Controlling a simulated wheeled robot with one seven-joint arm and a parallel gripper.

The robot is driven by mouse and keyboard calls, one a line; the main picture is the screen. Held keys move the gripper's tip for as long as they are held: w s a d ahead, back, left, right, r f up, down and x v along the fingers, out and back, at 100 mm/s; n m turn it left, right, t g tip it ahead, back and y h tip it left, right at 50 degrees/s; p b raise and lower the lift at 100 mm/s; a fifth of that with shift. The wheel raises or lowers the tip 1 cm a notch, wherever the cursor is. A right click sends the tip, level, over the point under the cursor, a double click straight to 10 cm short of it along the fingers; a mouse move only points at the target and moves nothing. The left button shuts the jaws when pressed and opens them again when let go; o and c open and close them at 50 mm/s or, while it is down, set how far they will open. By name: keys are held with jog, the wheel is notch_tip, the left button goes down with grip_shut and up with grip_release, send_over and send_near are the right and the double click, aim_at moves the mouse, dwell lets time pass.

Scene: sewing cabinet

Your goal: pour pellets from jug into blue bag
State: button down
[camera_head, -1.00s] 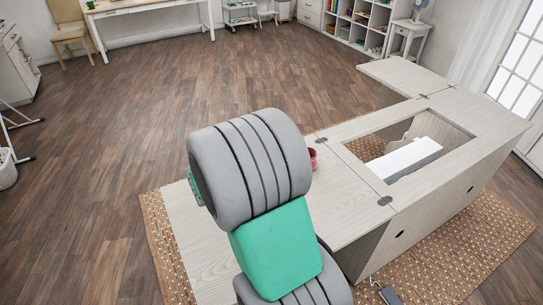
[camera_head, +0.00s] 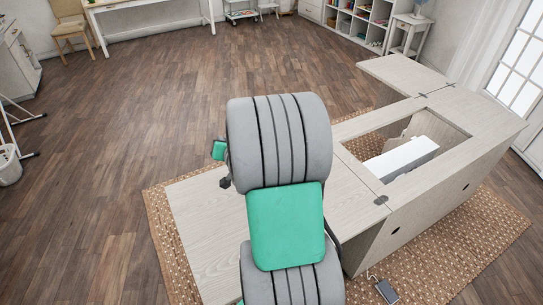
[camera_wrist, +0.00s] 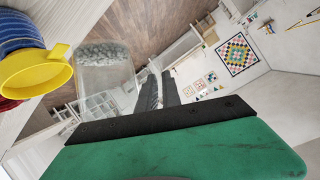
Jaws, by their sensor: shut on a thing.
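In the wrist view a clear jug (camera_wrist: 103,76) hangs beside my gripper (camera_wrist: 160,88), whose dark fingers are close together at the jug's right side. Grey pellets (camera_wrist: 100,53) lie at the jug's end nearest the picture's top, where the floor shows. A blue striped bag (camera_wrist: 16,28) is at the left edge, cut off by the frame. A yellow ring or funnel (camera_wrist: 36,72) with a tab overlaps it. The jug is apart from the yellow piece in the picture. In the head view my arm hides the jug, the bag and the fingers.
The pale wooden cabinet (camera_head: 201,215) has an open well holding a white block (camera_head: 402,160). A red thing (camera_wrist: 9,103) lies against the yellow piece. A woven rug (camera_head: 160,240) lies under the cabinet. A pedal (camera_head: 386,291) is on it.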

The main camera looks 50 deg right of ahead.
jog(key=shift+s+d+r+m+t+y, duration=0.15)
jog(key=shift+s+d+r+m, duration=0.2)
jog(key=shift+d, duration=0.2)
jog(key=shift+s+d+r+m+t+y, duration=0.2)
jog(key=shift+d+m, duration=0.15)
jog(key=shift+d, duration=0.2)
jog(key=shift+s+d+r+m+t+y+p, duration=0.25)
jog(key=shift+s+d+r+m+p, duration=0.15)
jog(key=shift+d+r+m, duration=0.2)
jog(key=shift+d+f+b, duration=0.1)
jog(key=shift+f+b, duration=0.35)
jog(key=shift+s+d+f+m+b, duration=0.1)
jog(key=shift+d+f+m+b, duration=0.2)
jog(key=shift+m, duration=0.3)
jog(key=shift+s+d+r+m+t+y+b, duration=0.15)
jog(key=shift+s+d+r+m+t+y, duration=0.2)
jog(key=shift+d+m, duration=0.35)
jog(key=shift+s+d+r+m+t+y+b, duration=0.1)
jog(key=shift+s+d+m+t+b, duration=0.05)
jog(key=shift+s+d+m+t, duration=0.4)
jog(key=shift+s+d+r+m+t+y+b, duration=0.2)
jog(key=shift+d+m+t+y, duration=0.1)
jog(key=shift+d+m, duration=0.5)
jog(key=shift+s+d+r+m+t, duration=0.35)
jog(key=shift+s+d+m, duration=0.15)
jog(key=shift+d+m, duration=0.2)
